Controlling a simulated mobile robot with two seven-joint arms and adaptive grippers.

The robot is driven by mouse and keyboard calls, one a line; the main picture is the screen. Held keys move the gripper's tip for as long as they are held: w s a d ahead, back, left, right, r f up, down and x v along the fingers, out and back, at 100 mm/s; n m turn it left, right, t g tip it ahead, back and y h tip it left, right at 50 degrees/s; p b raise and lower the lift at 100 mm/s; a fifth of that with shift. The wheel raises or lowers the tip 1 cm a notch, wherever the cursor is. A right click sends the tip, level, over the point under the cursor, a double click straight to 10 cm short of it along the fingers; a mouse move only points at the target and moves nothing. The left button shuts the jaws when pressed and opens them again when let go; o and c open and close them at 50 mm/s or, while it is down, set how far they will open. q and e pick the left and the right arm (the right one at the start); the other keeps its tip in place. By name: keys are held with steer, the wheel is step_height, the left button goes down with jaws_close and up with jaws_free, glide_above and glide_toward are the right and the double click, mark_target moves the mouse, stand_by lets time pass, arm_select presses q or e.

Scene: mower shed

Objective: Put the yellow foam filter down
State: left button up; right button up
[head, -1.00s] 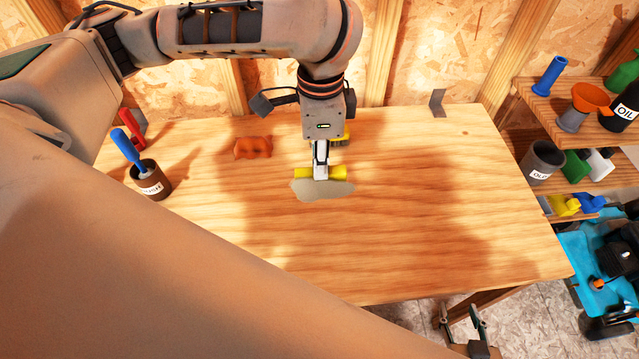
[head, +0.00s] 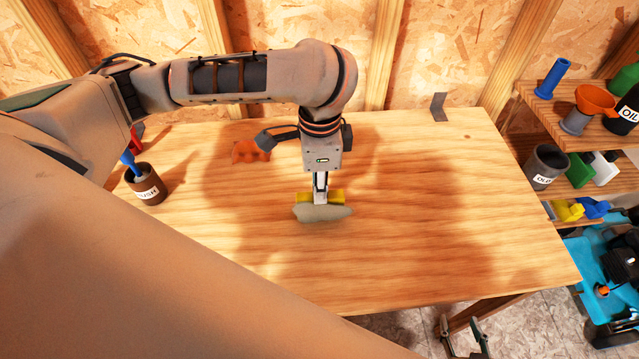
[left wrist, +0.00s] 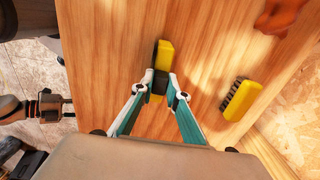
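The yellow foam filter (head: 336,196) is between the fingers of my left gripper (head: 320,199), over the middle of the workbench. A grey patch shows at its near, lower side; I cannot tell whether it is the filter's own face or a shadow. In the left wrist view the filter (left wrist: 166,54) sticks out past the closed fingertips (left wrist: 160,85) and has a dark left side. Whether it touches the wood is unclear. My right gripper (head: 463,328) is beyond the bench's near edge, low down, with its fingers apart and empty.
The workbench (head: 430,230) is clear to the right and in front. A yellow brush (left wrist: 242,97) lies behind the filter. Shelves (head: 565,175) stand at the right.

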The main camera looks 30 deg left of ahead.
arm_select(q)
steer(key=o, duration=0.4)
